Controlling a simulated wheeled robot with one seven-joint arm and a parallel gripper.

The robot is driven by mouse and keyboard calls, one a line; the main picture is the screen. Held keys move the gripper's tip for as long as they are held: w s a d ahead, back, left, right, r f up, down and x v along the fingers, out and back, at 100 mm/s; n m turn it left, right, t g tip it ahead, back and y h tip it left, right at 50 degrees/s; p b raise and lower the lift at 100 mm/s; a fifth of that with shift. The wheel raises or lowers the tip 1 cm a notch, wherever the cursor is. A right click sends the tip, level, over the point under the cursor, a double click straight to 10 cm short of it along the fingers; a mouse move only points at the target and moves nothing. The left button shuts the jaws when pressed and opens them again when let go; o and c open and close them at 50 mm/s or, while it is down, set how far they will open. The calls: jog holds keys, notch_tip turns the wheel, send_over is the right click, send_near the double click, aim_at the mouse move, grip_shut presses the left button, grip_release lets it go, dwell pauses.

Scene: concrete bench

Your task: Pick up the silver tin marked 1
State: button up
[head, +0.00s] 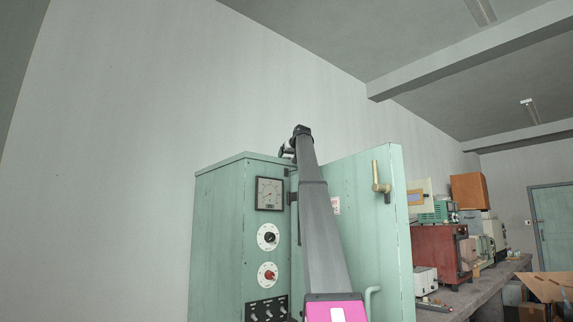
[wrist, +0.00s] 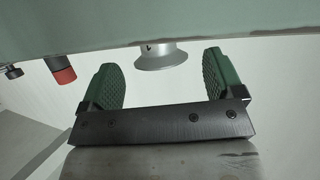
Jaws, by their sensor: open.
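In the wrist view my gripper (wrist: 158,62) is open, with its two green ridged fingers apart. A pale silver round thing (wrist: 168,58) shows between and beyond the fingertips, against a green surface (wrist: 230,25) across the top. It looks like the silver tin. It has a small dark mark at its upper left, too small to read surely. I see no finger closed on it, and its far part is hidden. In the head view neither the tin nor my gripper can be made out; my arm and the open cabinet door cover the cabinet's inside.
The pale green cabinet (head: 218,230) has a gauge, dials and switches in front. Its open door (head: 365,220) stands right of my arm. A bench (head: 465,297) with instruments lies further right. A red-ended thing (wrist: 62,70) and a dark knob-like thing (wrist: 13,72) are left of my fingers.

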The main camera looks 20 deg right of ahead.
jog(key=shift+w+f, duration=0.15)
jog(key=shift+w, duration=0.25)
jog(key=c, duration=1)
